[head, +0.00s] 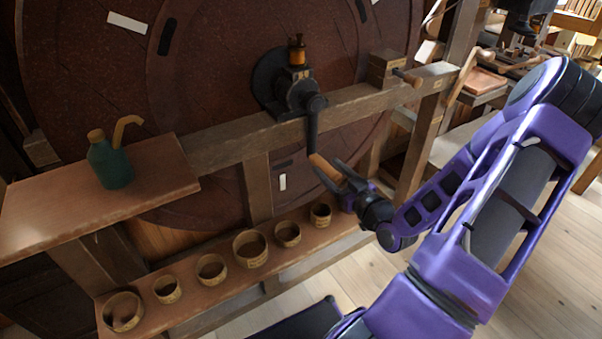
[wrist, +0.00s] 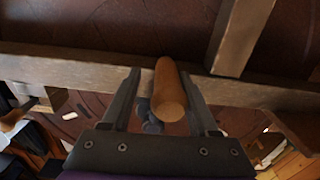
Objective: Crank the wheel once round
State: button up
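The big dark red wheel (head: 215,45) stands upright behind a wooden beam in the head view. Its black crank (head: 313,125) hangs down from the hub (head: 298,92), with a wooden handle (head: 323,167) at the lower end. My gripper (head: 330,172) is at that handle, its fingers on either side. In the wrist view the handle (wrist: 169,92) lies between the spread fingers of my gripper (wrist: 165,85), nearer the right finger, with a clear gap to the left one. My gripper looks open and not closed on the handle.
The wooden beam (head: 225,143) crosses in front of the wheel. A shelf (head: 40,212) at left holds a green oil can (head: 110,166). A lower shelf (head: 205,299) carries several small wooden tubs beneath the crank. A wooden block (head: 386,69) sits on the beam at right.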

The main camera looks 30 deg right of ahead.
jog(key=a+r+m+p, duration=0.2)
jog(key=a+m, duration=0.4)
jog(key=a, duration=0.3)
jog(key=shift+s+r+m+p, duration=0.2)
jog(key=shift+s+m+p, duration=0.2)
jog(key=shift+p, duration=0.25)
jog(key=shift+w+a, duration=0.1)
jog(key=shift+d+f, duration=0.1)
jog(key=shift+d, duration=0.25)
